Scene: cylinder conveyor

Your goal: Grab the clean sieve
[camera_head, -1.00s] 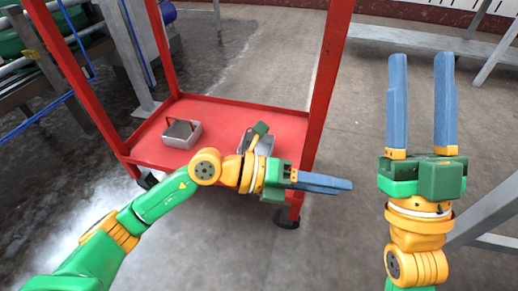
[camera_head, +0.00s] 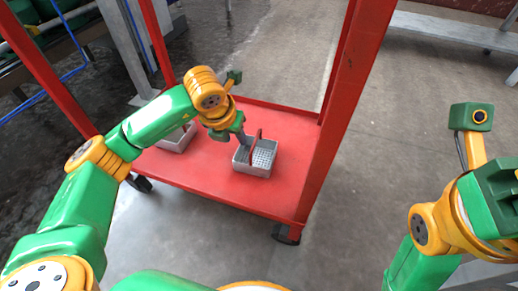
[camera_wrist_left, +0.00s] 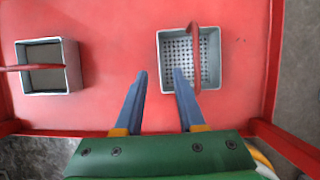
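A grey metal sieve (camera_head: 262,158) with a perforated floor and a red arched handle sits on the lower red shelf. Its floor looks bare in the left wrist view (camera_wrist_left: 208,82). My left gripper (camera_head: 241,138) points down at the sieve's left side. In the left wrist view its blue fingers (camera_wrist_left: 160,72) are apart with nothing between them; the right finger overlaps the sieve's left edge. Contact cannot be told. A second grey container (camera_wrist_left: 72,66) with a red handle and a dark inside stands to the left. My right gripper (camera_head: 492,200) shows only partly; its fingers are out of frame.
The red cart's shelf (camera_head: 215,185) has bare room between the two containers. A red upright post (camera_head: 345,110) stands right of the sieve. Grey floor lies beyond, with a metal bench (camera_head: 450,28) at the back right.

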